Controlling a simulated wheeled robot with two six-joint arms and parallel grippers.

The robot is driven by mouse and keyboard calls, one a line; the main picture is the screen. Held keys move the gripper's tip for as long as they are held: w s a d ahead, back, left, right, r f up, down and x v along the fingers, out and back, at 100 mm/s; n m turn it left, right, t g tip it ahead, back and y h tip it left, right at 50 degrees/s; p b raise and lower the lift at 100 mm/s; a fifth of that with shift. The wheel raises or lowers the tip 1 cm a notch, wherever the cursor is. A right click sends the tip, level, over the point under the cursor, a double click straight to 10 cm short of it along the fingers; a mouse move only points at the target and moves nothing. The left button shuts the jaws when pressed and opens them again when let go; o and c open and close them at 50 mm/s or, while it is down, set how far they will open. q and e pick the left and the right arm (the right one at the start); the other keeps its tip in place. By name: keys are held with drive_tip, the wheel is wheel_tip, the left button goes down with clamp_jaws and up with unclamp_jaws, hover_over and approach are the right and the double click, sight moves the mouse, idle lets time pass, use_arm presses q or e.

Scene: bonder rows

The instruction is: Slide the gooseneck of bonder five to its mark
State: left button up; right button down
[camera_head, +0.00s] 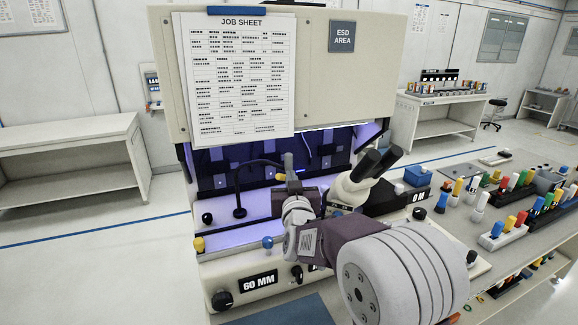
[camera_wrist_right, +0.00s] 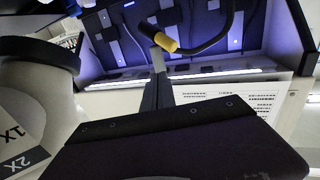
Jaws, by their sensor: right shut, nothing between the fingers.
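The gooseneck (camera_head: 238,186) is a thin black bent tube standing on a small round base at the left of the bonder's lit bay. It arches right to a yellow-collared tip beside my right gripper (camera_head: 288,158). In the right wrist view the gooseneck (camera_wrist_right: 212,40) curves across the top, its yellow-and-black tip by my shut, empty fingers (camera_wrist_right: 156,55). Whether finger and tip touch I cannot tell. I cannot make out the mark, nor a number five on the bonder. My left gripper is not in view.
A microscope head (camera_head: 368,177) stands just right of my right wrist. The bonder's front has a 60 MM label (camera_head: 258,281), a black knob (camera_head: 222,299), and yellow and blue knobs. A job sheet (camera_head: 240,75) hangs above. The right bench holds several coloured pegs.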

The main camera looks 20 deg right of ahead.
sight(289, 163)
drive_tip(key=p+x, duration=0.1)
drive_tip(key=x, duration=0.5)
drive_tip(key=shift+w+d+p, duration=0.15)
drive_tip(key=shift+w+p, duration=0.2)
drive_tip(key=shift+w+d+f, duration=0.1)
drive_tip(key=shift+d, duration=0.05)
drive_tip(key=shift+w+d+b, duration=0.3)
drive_tip(key=shift+w+d, duration=0.25)
drive_tip(key=shift+w, duration=0.25)
drive_tip(key=shift+w+d+b, duration=0.25)
drive_tip(key=shift+w+d, duration=0.3)
drive_tip(key=shift+w, duration=0.25)
drive_tip(key=shift+s, duration=0.1)
